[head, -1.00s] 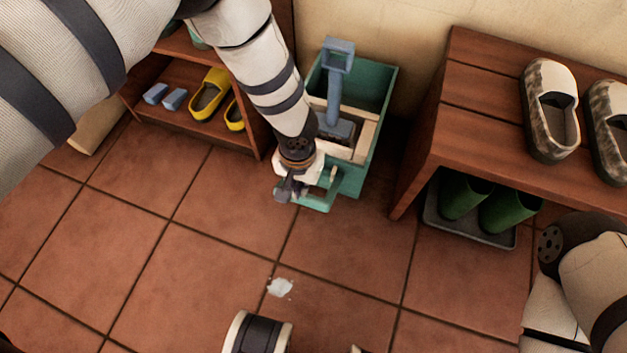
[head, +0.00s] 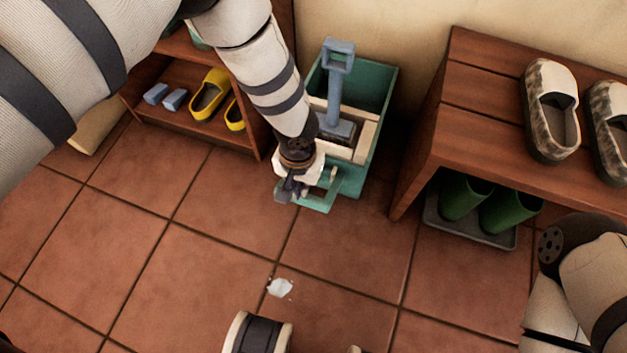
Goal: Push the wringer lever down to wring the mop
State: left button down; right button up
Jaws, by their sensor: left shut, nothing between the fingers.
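The teal bucket (head: 379,97) stands on the tiles against the wall, between two wooden benches. A cream wringer frame (head: 366,140) sits across it. The blue-grey wringer lever (head: 335,98) stands up from the wringer, with a square loop handle at its top. A mop is not clearly visible; the wringer's inside is partly hidden by my left arm. My left gripper (head: 286,192) is shut and empty at the bucket's near left corner, low and beside the teal front part. It is well apart from the lever's top handle. My right gripper is out of view.
A left wooden rack (head: 190,133) holds yellow shoes (head: 209,95) and blue blocks (head: 174,99). A right bench (head: 455,113) carries patterned clogs (head: 551,110), with green boots (head: 465,196) in a tray below. A white patch (head: 280,288) lies on otherwise clear tiles.

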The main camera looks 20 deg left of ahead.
aim_at(300, 203)
pick_arm(q)
jog(key=shift+f, duration=0.1)
jog(key=shift+f+b, duration=0.3)
jog(key=shift+f, duration=0.45)
jog(key=shift+s+f, duration=0.55)
jog(key=shift+f, duration=0.3)
jog(key=shift+s+f, duration=0.5)
jog(key=shift+f, duration=0.3)
